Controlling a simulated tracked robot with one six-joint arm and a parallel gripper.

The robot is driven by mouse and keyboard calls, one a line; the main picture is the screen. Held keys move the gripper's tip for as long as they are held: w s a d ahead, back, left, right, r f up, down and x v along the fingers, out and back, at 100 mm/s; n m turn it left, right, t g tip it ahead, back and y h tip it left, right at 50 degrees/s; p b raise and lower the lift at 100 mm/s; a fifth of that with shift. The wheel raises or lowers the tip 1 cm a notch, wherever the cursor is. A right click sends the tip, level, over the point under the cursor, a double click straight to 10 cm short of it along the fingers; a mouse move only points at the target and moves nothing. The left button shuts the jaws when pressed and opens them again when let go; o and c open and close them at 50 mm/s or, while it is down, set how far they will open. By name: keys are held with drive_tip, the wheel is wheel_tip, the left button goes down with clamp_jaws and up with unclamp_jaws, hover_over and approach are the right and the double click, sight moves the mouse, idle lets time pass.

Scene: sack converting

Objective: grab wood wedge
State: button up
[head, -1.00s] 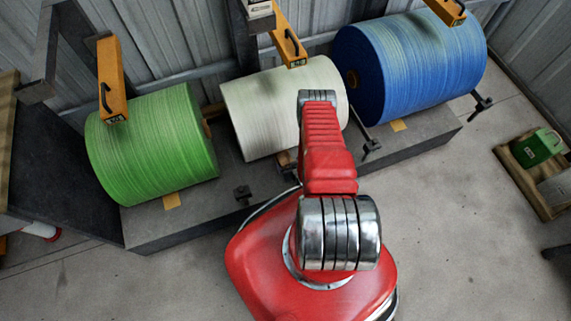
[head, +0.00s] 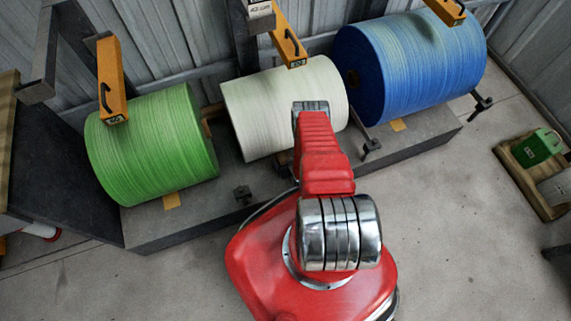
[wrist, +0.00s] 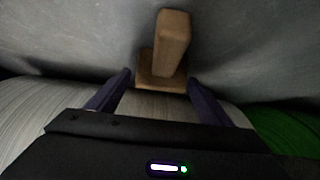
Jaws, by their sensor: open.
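The wood wedge (wrist: 172,45) shows in the wrist view as a brown wooden block with a wider foot, at the top centre on a grey surface. My gripper (wrist: 160,82) is open, its two dark fingers apart on either side of the wedge's lower end. The wedge's foot lies between or just beyond the fingertips; I cannot tell which, and the fingers do not visibly touch it. In the head view my red arm hides the gripper and this wedge.
A white roll (head: 275,108) lies between a green roll (head: 150,145) and a blue roll (head: 410,62) on a grey plinth (head: 185,218). Yellow bars hang above the rolls. A wooden pallet (head: 520,178) with a green case stands at the right. Open floor lies in front.

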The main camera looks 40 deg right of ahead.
drive_tip(key=shift+c, duration=0.2)
drive_tip(key=c, duration=1.3)
drive_tip(key=shift+o, duration=0.2)
drive_tip(key=shift+r, duration=0.1)
